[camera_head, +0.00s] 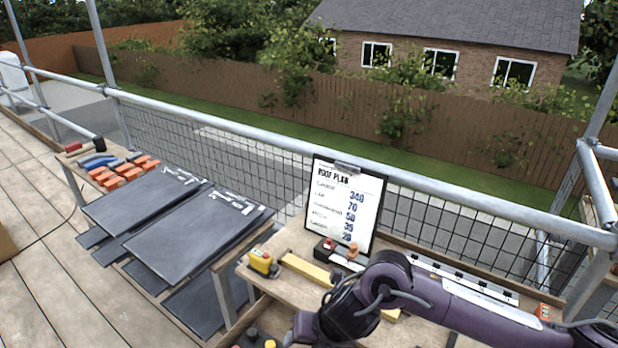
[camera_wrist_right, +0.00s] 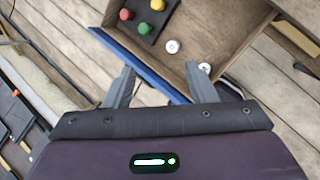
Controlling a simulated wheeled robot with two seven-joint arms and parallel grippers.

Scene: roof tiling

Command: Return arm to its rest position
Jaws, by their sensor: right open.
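My right arm (camera_head: 430,295) is purple and reaches in from the right over the wooden workbench (camera_head: 285,245) in the head view. Its gripper hangs low near the bottom edge there and is mostly hidden by the wrist. My left arm and gripper do not show.
A roof plan board (camera_head: 347,205) stands on the bench beside a yellow tool (camera_head: 262,262). Dark slates (camera_head: 150,215) and orange blocks (camera_head: 120,172) lie to the left. A metal guardrail (camera_head: 290,150) runs behind.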

